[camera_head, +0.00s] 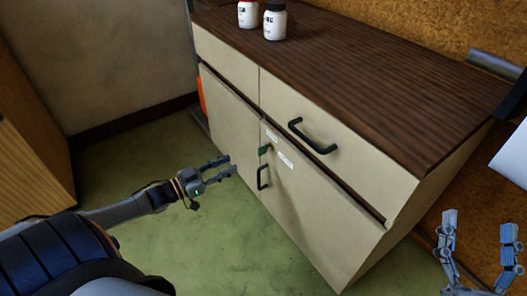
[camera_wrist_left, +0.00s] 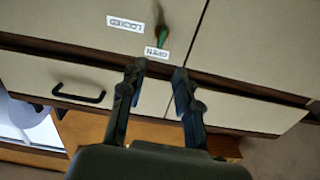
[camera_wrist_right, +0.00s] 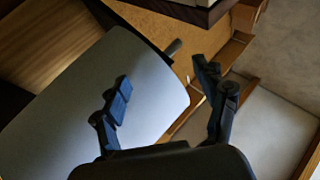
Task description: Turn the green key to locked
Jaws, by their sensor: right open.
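The green key (camera_head: 264,149) is in the lock of the pale cabinet door, under the drawer. In the left wrist view the key (camera_wrist_left: 161,39) shows upside down, its green part beside the OPEN label (camera_wrist_left: 156,53). The LOCKED label (camera_wrist_left: 126,25) is on the same door, on the key's other side. My left gripper (camera_head: 227,166) is open and empty, in front of the cabinet, pointing at the key but apart from it. My right gripper (camera_head: 479,224) is open and empty, far to the right of the key.
A black door handle (camera_head: 262,178) is just below the key. A black drawer handle (camera_head: 311,137) is above and to its right. Two white bottles (camera_head: 274,22) (camera_head: 248,14) stand on the dark countertop (camera_head: 370,75). Green floor (camera_head: 150,150) in front of the cabinet is clear.

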